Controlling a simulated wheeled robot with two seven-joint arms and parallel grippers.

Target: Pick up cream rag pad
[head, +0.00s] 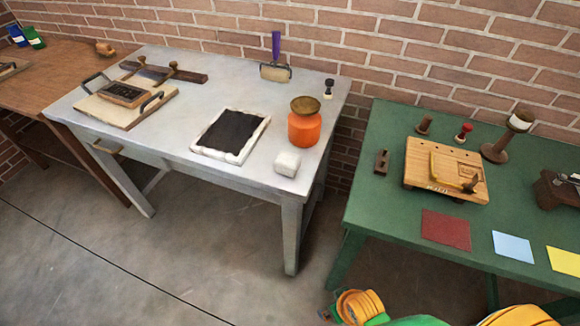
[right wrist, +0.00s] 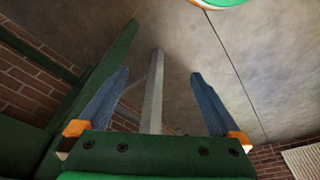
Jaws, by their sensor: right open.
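The cream rag pad (head: 287,163) is a small off-white block lying near the front right corner of the grey table (head: 180,84) in the head view. It sits in front of an orange pot and to the right of a black slab with a pale border. My right gripper (right wrist: 158,73) shows in the right wrist view with its two blue fingers wide apart and nothing between them. The pad does not show in the right wrist view. My left gripper is not in view.
An orange pot (head: 305,127) with a brass top stands just behind the pad. The black slab (head: 231,134) lies to its left. A green table (head: 375,210) with a wooden board (head: 415,160) stands to the right, with a floor gap between the tables. A grey leg (right wrist: 154,90) shows beyond my right fingers.

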